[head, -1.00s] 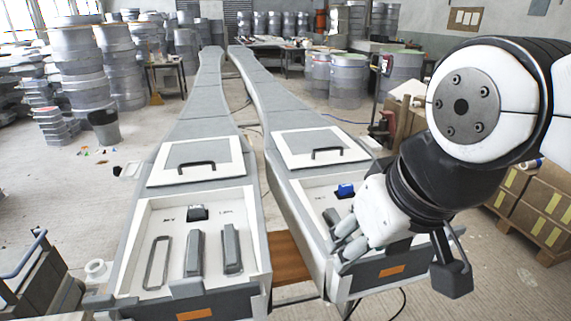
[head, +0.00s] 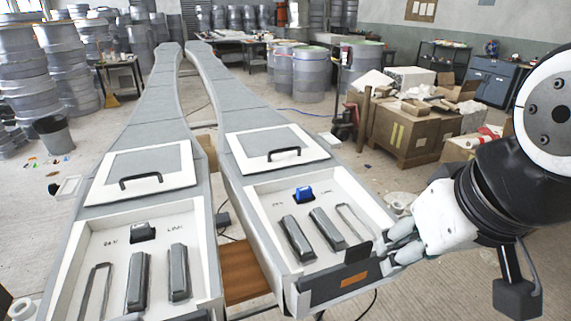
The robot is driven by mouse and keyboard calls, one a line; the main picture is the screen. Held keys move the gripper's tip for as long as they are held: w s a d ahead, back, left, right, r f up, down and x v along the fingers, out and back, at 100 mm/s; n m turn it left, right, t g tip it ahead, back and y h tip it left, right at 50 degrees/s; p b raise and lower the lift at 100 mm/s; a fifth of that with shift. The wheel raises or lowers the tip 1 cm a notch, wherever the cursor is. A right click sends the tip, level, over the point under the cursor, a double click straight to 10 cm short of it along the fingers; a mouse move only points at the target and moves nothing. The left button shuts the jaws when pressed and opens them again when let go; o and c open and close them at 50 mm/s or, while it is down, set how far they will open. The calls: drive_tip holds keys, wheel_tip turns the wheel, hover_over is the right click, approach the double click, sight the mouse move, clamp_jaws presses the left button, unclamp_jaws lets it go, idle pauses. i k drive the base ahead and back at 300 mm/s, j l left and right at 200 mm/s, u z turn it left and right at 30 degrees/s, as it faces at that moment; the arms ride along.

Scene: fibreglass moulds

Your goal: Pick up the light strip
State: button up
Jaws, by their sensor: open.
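No thing in view is clearly marked as the light strip; several long pieces lie in two open white trays. The right tray (head: 272,197) holds a grey bar (head: 298,238), a second grey bar (head: 328,229), a thin pale loop-shaped frame (head: 355,224) and a blue block (head: 303,193). The left tray (head: 68,240) holds a grey bar (head: 138,280), another grey bar (head: 179,271), a dark loop-shaped frame (head: 95,292) and a black block (head: 143,232). My gripper (head: 392,243) is open at the right tray's front right corner, fingers pointing left. Whether it touches the rim is unclear.
Long grey moulds (head: 155,102) run back from the trays, with handled white lids (head: 143,172) behind them. A brown board (head: 245,270) lies between them. Cardboard boxes (head: 405,135) stand at the right and stacked drums (head: 75,65) at the left. Floor right of the moulds is partly clear.

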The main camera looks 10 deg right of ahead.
sight(180, 289)
drive_tip(key=u, duration=1)
drive_tip(key=i+u, duration=0.15)
drive_tip(key=u, duration=0.25)
drive_tip(key=i+l+u, duration=0.15)
drive_tip(key=u, duration=0.2)
drive_tip(key=i+l+u, duration=0.1)
drive_tip(key=u, duration=0.3)
drive_tip(key=l, duration=0.1)
